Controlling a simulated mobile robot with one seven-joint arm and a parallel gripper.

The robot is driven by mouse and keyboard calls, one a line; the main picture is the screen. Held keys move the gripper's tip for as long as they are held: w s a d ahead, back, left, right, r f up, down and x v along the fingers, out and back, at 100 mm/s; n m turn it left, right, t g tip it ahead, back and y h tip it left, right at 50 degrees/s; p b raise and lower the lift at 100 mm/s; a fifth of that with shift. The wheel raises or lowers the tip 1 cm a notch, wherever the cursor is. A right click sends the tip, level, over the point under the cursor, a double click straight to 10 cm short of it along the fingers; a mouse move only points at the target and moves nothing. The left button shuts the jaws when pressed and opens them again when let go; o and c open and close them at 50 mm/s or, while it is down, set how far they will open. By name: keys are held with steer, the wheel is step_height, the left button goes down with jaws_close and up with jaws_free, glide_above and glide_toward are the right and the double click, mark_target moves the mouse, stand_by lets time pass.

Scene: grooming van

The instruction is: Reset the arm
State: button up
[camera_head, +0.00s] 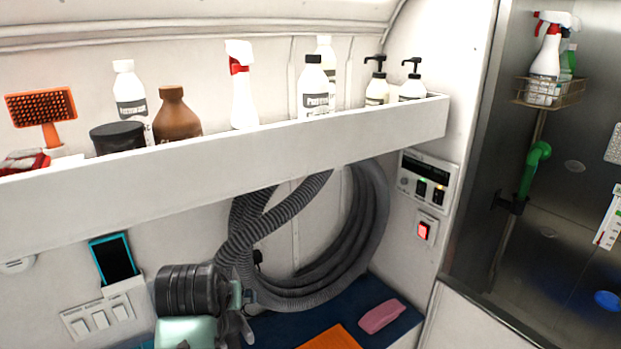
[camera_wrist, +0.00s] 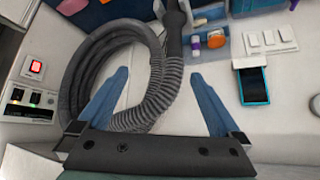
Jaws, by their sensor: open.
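My gripper (camera_wrist: 160,76) shows in the wrist view, with two blue fingers spread wide apart and a dark bar across their base. It is open, and nothing is between the fingers. Behind them is the grey corrugated hose (camera_wrist: 152,95), coiled against the white wall. The wrist view shows the wall turned over compared with the head view.
A long white shelf (camera_head: 250,148) holds several bottles, an orange brush (camera_head: 42,108) and a dark jar. Below are a phone in a blue case (camera_head: 114,260), wall switches, a dark blue surface (camera_head: 365,295) and a pink item (camera_head: 382,316). A metal-walled bay stands at right.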

steer(key=d+r+m+t+b, duration=0.1)
steer(key=d+r+t+b, duration=0.3)
steer(key=r, duration=0.5)
steer(key=d+r+t+b, duration=0.3)
steer(key=d+r+t, duration=0.3)
steer(key=r, duration=0.3)
steer(key=s+d+r+t+b, duration=0.2)
steer(key=s+r+t, duration=0.2)
steer(key=s+r, duration=0.3)
steer(key=s+d+r+t+h+b, duration=0.1)
steer(key=s+d+r+t+b, duration=0.2)
steer(key=s, duration=1)
step_height(320, 180, up, 5)
steer(key=shift+s+f+t, duration=0.2)
steer(key=shift+s+t, duration=0.05)
steer(key=shift+t, duration=0.95)
